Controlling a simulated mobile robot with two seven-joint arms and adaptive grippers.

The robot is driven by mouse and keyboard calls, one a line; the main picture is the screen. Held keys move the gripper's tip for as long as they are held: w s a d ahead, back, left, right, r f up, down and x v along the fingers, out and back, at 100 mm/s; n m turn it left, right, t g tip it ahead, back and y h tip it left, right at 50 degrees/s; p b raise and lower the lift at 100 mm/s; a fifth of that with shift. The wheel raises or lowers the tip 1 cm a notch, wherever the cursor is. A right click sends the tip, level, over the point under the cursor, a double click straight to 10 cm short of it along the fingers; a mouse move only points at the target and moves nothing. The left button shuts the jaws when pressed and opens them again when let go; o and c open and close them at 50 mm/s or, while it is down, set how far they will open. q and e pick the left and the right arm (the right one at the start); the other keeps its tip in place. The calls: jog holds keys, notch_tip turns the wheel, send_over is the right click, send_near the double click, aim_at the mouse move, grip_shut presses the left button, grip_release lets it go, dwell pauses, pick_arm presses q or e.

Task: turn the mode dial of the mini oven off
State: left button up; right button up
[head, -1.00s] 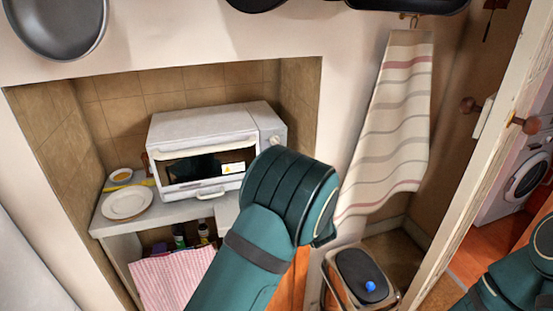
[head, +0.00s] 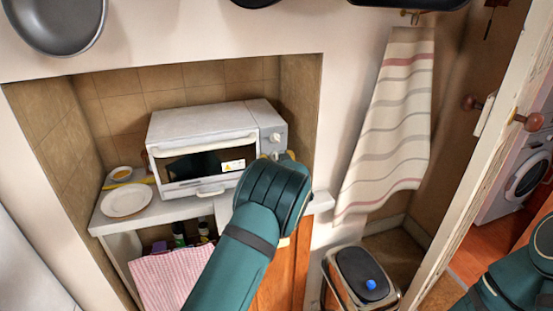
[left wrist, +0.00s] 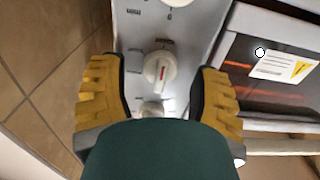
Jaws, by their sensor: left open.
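The white mini oven (head: 205,122) stands in the tiled niche, with its control panel at the right of its door. One dial (head: 275,138) shows in the head view; my left arm covers the lower panel. In the left wrist view, a white dial with a red mark (left wrist: 160,68) sits between the fingers of my left gripper (left wrist: 158,85), which is open. Both yellow-padded fingers appear apart from this dial. Another dial (left wrist: 170,3) is cut by the top edge, and a further knob (left wrist: 152,109) shows lower. I cannot tell which is the mode dial.
A plate (head: 127,201) and a small bowl (head: 121,173) are left of the oven on the counter (head: 112,225). A striped towel (head: 391,120) hangs at right, above a bin (head: 362,272). The niche's right wall (head: 300,100) is close to the panel.

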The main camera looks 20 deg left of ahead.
pick_arm(q)
jog(key=shift+r, duration=0.1)
grip_shut()
dwell(0.3)
